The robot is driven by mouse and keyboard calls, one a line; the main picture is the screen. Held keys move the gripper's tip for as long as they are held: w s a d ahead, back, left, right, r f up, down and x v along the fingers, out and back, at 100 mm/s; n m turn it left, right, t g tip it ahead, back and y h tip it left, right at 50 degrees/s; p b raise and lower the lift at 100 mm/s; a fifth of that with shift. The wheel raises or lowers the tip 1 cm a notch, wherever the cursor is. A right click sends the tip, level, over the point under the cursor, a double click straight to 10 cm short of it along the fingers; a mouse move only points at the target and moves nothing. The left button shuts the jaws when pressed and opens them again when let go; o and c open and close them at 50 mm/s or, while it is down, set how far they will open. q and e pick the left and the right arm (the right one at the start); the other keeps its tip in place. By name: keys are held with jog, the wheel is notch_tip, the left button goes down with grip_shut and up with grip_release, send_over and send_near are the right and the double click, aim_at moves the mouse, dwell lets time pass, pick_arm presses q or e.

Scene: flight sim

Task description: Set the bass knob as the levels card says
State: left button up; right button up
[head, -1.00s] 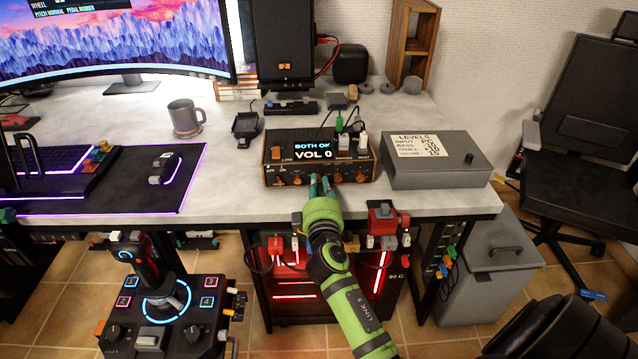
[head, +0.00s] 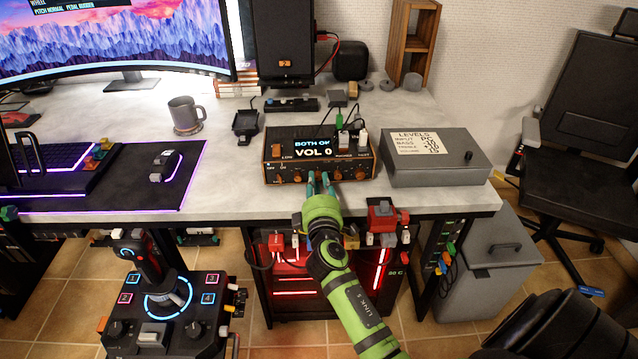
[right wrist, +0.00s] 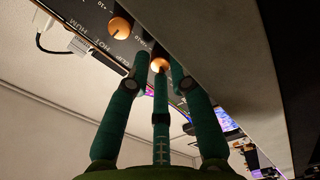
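The amplifier (head: 276,171) is a dark box with an orange trim, a row of orange knobs and a screen reading "BOTH ON, VOL 0". My right gripper (head: 319,183) is at its front panel, fingers pointing at the knob row. In the right wrist view its teal fingers surround one orange knob (right wrist: 159,64); I cannot tell whether they touch it. Another orange knob (right wrist: 119,27) is beside it. The fingers hide the knob's label and part of the panel. The levels card (head: 417,143) appears to read input PC, bass -10, treble +10, volume 15. My left gripper is out of view.
The grey box (head: 440,173) under the card stands right of the amplifier. Cables plug into the amplifier's top. A grey mug (head: 184,113) and a mouse (head: 163,168) are to the left. Red and grey controls (head: 384,215) hang at the desk's front edge, close to my right arm.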

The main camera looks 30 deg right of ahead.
jog(key=shift+s, duration=0.1)
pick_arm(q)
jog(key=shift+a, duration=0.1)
pick_arm(e)
jog(key=v, duration=1.2)
jog(key=shift+a, duration=0.1)
